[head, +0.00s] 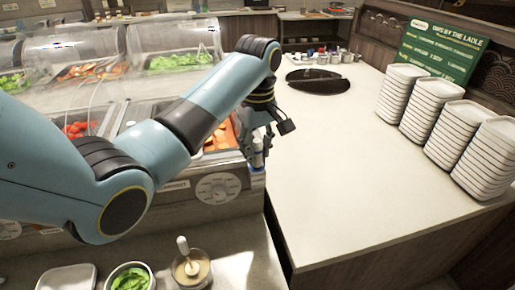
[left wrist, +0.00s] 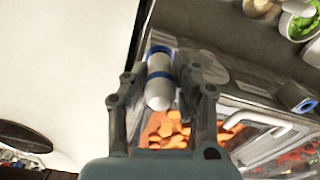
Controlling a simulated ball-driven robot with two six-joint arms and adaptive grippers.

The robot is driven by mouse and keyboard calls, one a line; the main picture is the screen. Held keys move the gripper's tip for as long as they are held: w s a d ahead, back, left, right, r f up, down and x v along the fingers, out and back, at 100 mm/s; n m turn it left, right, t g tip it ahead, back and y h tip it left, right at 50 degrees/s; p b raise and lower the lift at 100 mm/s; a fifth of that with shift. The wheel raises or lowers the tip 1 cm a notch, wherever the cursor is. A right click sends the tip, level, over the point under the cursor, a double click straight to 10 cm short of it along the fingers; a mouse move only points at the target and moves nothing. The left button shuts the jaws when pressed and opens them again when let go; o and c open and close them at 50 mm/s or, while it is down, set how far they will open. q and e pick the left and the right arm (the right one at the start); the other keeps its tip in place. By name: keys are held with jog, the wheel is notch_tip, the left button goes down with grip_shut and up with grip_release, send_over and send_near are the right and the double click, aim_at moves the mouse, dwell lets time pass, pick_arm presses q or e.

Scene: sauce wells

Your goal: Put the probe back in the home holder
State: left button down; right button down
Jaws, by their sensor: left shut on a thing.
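The probe (left wrist: 158,82), a white cylinder with blue bands and a rounded end, lies between the fingers of my left gripper (left wrist: 163,92) in the left wrist view. The gripper is shut on it. In the head view my left gripper (head: 264,131) is at the right end of the food counter, and the probe (head: 257,159) shows only in small part below it. My right gripper is not in view.
A food counter with a round dial (head: 218,187) stands at left, with carrots (left wrist: 172,128) in a tray. The white counter (head: 340,170) is clear in the middle. Stacked white plates (head: 485,160) stand at right. A sauce bowl (head: 191,270) and greens bowl (head: 130,279) are in front.

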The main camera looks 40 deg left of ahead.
pick_arm(q)
jog(key=c, duration=1)
grip_release()
jog(key=shift+o, duration=0.2)
